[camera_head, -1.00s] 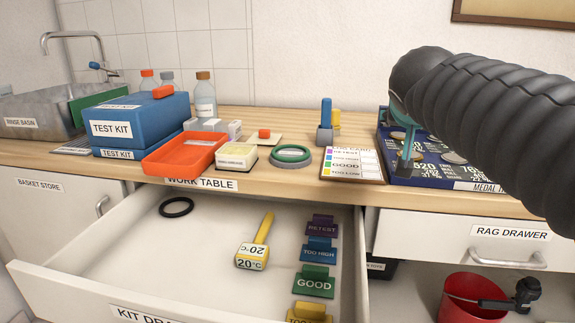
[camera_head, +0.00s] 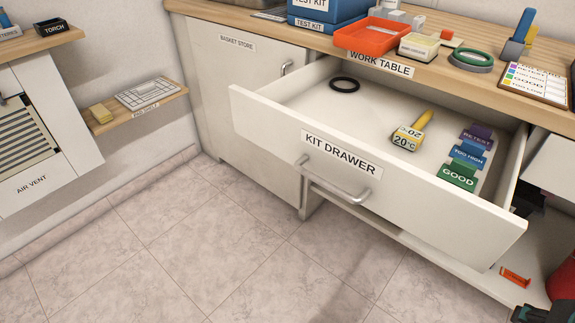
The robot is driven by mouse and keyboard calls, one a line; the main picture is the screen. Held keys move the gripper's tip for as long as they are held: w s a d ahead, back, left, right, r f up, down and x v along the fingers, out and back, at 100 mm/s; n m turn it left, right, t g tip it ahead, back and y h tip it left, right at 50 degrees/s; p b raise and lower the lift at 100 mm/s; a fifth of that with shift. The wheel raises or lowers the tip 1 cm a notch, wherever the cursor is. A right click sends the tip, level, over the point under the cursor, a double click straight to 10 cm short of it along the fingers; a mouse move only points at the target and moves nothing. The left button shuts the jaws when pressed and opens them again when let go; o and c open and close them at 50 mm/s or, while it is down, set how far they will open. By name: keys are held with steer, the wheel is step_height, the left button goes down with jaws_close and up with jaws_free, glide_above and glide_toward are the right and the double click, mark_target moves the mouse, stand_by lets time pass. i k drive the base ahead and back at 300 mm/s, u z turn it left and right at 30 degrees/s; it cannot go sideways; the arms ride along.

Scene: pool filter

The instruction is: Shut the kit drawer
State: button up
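The kit drawer (camera_head: 258,117) is pulled well out from under the work table. Its white front carries a KIT DRAWER label and a metal bar handle (camera_head: 334,182). A dark and teal piece at the bottom right corner looks like part of my gripper (camera_head: 545,313). It is apart from the handle in the picture, and its fingers cannot be made out.
The work table (camera_head: 470,93) carries a red tray (camera_head: 371,37), a test kit box and a card. The basket store cupboard (camera_head: 240,90) is left of the drawer. A pad shelf (camera_head: 135,108) juts from the wall. Open tiled floor lies before the drawer.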

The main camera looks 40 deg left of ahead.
mark_target(343, 143)
steer(key=k, duration=0.1)
steer(key=u, duration=2.75)
steer(key=k, duration=0.8)
steer(key=z, duration=0.8)
steer(key=i, duration=1)
